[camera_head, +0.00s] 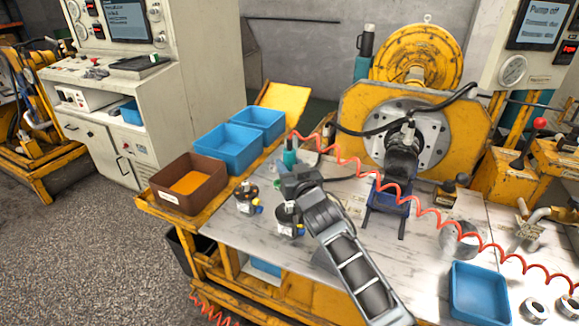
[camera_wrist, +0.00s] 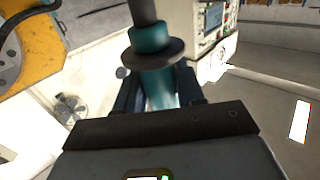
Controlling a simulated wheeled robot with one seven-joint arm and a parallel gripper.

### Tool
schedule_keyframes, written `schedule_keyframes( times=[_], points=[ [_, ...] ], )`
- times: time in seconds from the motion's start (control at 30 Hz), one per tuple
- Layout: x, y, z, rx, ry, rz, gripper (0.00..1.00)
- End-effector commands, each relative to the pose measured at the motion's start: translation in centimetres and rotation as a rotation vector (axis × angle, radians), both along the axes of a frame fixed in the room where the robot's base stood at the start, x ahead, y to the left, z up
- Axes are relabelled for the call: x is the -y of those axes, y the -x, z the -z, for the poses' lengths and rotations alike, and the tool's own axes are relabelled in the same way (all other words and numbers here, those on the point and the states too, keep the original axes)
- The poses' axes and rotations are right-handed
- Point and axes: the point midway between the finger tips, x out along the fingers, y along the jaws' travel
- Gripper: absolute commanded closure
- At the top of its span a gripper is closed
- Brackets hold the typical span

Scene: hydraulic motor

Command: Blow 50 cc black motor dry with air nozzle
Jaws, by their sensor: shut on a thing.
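My gripper (camera_head: 290,172) is shut on a teal air nozzle (camera_head: 290,153) above the back left part of the workbench. In the wrist view the nozzle (camera_wrist: 154,70) is a teal cylinder with a dark collar, upright between the dark fingers (camera_wrist: 160,92). A red coiled hose (camera_head: 365,174) runs from near the nozzle to the right. One small black motor (camera_head: 246,193) stands on the bench left of my gripper. A second black motor (camera_head: 288,217) stands nearer the front, partly hidden by my arm. No size marking is readable on either.
A larger black unit (camera_head: 404,158) sits at the yellow test stand (camera_head: 357,110) above a blue support (camera_head: 388,197). A brown bin (camera_head: 205,199) and blue bins (camera_head: 222,158) line the left edge. A blue tray (camera_head: 480,298) lies front right. The bench's front left is clear.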

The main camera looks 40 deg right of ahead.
Motion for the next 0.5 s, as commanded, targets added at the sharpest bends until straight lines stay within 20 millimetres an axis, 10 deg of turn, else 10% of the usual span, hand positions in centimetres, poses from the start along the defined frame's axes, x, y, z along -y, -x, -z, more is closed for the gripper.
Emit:
schedule_keyframes(
  times=[0.5],
  points=[
    [0.0, 0.0, -4.9, 0.004, 0.001, 0.001, 0.96]
  ],
)
